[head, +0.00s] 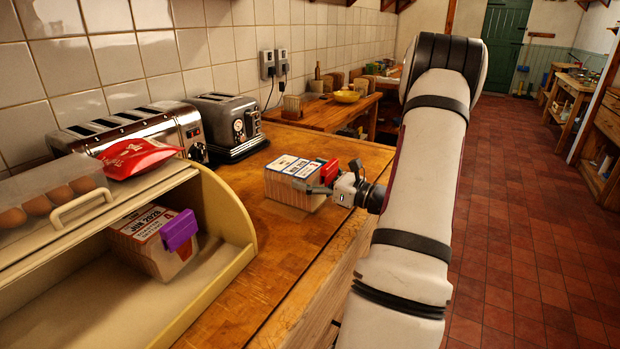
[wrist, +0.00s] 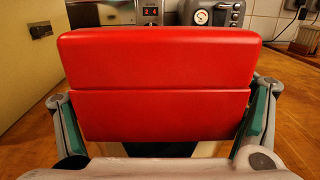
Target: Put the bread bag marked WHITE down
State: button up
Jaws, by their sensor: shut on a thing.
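A bread bag with a red clip (head: 295,169) is on or just above the wooden counter, to the right of the bread bin; I cannot tell whether its underside touches. Its printed label is too small to read, so WHITE cannot be made out. My gripper (head: 321,187) is shut on this bag at its clip end, reaching in from the right. In the wrist view the red clip (wrist: 155,85) fills the middle between my teal-padded fingers (wrist: 160,118) and hides most of the bag.
An open bread bin (head: 235,205) at left holds another bag (head: 150,245) with a purple clip and "JUN 2028" label. Eggs and a red packet (head: 138,156) lie on its top. Two toasters (head: 150,130) (head: 228,122) stand by the wall. Bare counter (head: 265,240) lies in front of the held bag.

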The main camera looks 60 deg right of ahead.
jog(key=shift+f, duration=0.2)
jog(key=o, duration=1.8)
jog(key=shift+f, duration=0.1)
jog(key=shift+c, duration=0.2)
jog(key=shift+r, duration=0.2)
jog(key=s, duration=0.8)
jog(key=s+f, duration=0.1)
jog(key=s, duration=0.3)
jog(key=shift+d, duration=0.4)
